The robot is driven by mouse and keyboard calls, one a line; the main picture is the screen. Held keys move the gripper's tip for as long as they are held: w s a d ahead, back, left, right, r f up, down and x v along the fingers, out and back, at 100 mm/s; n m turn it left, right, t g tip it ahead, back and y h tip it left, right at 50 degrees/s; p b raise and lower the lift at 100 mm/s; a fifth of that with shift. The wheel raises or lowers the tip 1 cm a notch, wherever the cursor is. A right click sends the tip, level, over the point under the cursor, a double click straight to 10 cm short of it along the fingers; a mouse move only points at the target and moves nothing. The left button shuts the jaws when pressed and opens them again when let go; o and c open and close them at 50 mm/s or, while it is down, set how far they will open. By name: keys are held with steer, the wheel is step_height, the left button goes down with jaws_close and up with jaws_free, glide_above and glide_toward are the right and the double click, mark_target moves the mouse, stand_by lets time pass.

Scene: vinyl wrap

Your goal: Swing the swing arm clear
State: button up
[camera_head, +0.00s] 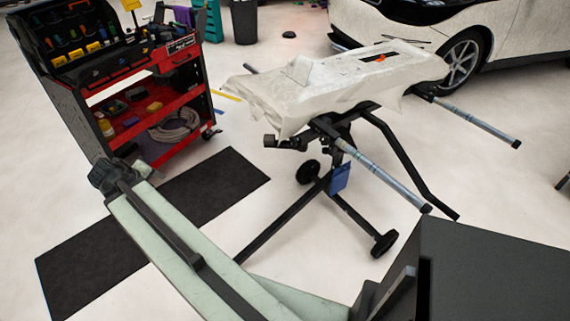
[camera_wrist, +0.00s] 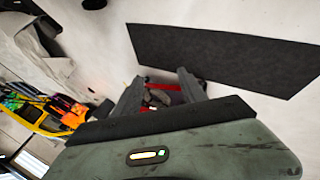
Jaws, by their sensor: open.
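In the head view a black wheeled stand (camera_head: 342,199) carries a long panel under crumpled white film (camera_head: 340,80). A silver tube arm (camera_head: 385,180) reaches from the stand toward the lower right, beside a bent black bar. A second silver tube arm (camera_head: 468,119) sticks out to the right. I cannot tell which one is the swing arm. My gripper (camera_wrist: 161,88) is open in the wrist view, with no stand arm between its fingers. Dark and red items show beyond the fingertips. In the head view my arm reaches to the upper left, apart from the stand.
A red and black tool cart (camera_head: 150,95) stands at the left, with a coiled hose on its shelf. A black mat (camera_head: 150,230) lies on the floor and also shows in the wrist view (camera_wrist: 225,55). A white car (camera_head: 470,30) stands behind the stand.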

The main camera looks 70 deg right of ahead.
steer(key=s+d+f+h+b, duration=0.2)
steer(key=s+d+f+b, duration=0.15)
steer(key=d, duration=0.35)
steer(key=s+d+f+g+h+b, duration=0.1)
steer(key=s+d+f+h+b, duration=0.15)
steer(key=d+b, duration=0.4)
steer(key=s+d+f+h+b, duration=0.1)
steer(key=s+d+f+b, duration=0.25)
steer(key=d, duration=0.55)
steer(key=n+g+h+b, duration=0.25)
steer(key=h+b, duration=0.35)
steer(key=b, duration=1)
glide_toward(283, 146)
steer(key=d, duration=0.4)
steer(key=shift+s+r+t+y, duration=0.15)
steer(key=shift+s+t+y, duration=0.15)
steer(key=shift+t, duration=0.15)
steer(key=d, duration=0.7)
steer(key=shift+s+d, duration=0.1)
steer(key=shift+d, duration=0.25)
jaws_close()
steer(key=shift+a, duration=0.1)
